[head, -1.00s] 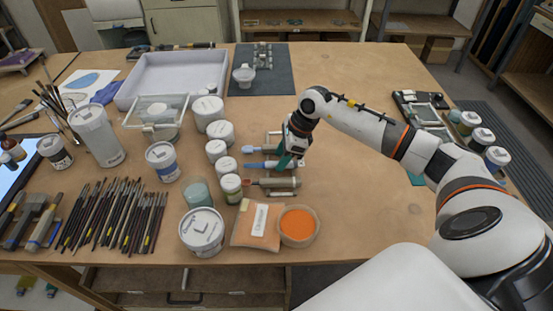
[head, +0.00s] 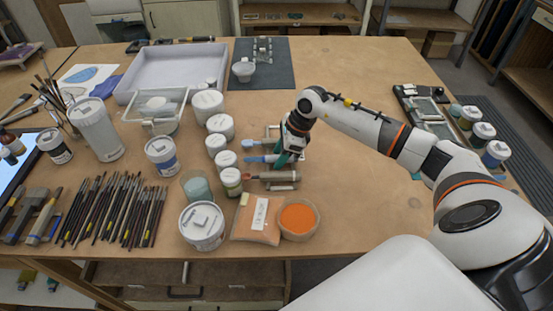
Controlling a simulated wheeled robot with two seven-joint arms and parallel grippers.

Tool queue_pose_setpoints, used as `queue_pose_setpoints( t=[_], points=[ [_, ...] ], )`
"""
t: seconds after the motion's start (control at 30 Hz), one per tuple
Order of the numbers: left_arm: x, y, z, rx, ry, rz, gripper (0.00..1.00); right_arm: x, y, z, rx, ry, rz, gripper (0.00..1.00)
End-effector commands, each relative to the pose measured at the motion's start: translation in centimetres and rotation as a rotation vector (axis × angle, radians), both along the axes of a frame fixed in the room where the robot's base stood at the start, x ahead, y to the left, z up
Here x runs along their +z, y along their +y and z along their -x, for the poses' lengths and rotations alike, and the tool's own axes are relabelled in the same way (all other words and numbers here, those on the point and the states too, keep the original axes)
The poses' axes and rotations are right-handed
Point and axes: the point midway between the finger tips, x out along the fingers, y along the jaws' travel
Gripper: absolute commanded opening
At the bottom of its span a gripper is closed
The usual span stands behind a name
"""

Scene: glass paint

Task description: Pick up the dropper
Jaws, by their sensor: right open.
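Several slender tools lie side by side on a small rack in the middle of the table. One has a pale blue end (head: 249,143), one has a brighter blue end (head: 254,159), and the nearest has a reddish tip and a grey-brown body (head: 275,177). I cannot tell for sure which of them is the dropper. My right gripper (head: 283,160) points down over the rack with its teal fingers open, at the middle tool. The fingers hide part of that tool, and I cannot tell whether they touch it. My left gripper is not in view.
White lidded jars (head: 220,125) stand left of the rack. An orange bowl (head: 299,217) and an orange powder bag (head: 257,218) lie in front of it. Many brushes (head: 118,210) lie at the left.

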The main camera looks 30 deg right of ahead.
Motion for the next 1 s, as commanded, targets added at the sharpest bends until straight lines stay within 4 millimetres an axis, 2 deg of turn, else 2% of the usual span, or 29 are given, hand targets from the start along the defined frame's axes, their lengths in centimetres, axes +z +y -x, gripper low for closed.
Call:
queue_pose_setpoints(
  t=[0.4,0.6,0.7,1.0],
  points=[
    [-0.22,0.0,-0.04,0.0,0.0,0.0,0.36,-0.09,-0.01,-0.01,0.0,0.0,0.0,0.45],
    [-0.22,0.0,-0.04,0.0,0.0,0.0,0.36,-0.09,-0.02,-0.01,0.0,0.0,0.0,0.13],
    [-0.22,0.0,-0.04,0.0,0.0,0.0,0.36,-0.09,-0.01,-0.01,0.0,0.0,0.0,0.0],
    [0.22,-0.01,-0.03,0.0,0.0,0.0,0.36,0.26,0.01,-0.02,0.0,-0.001,-0.001,0.0]
  ],
)
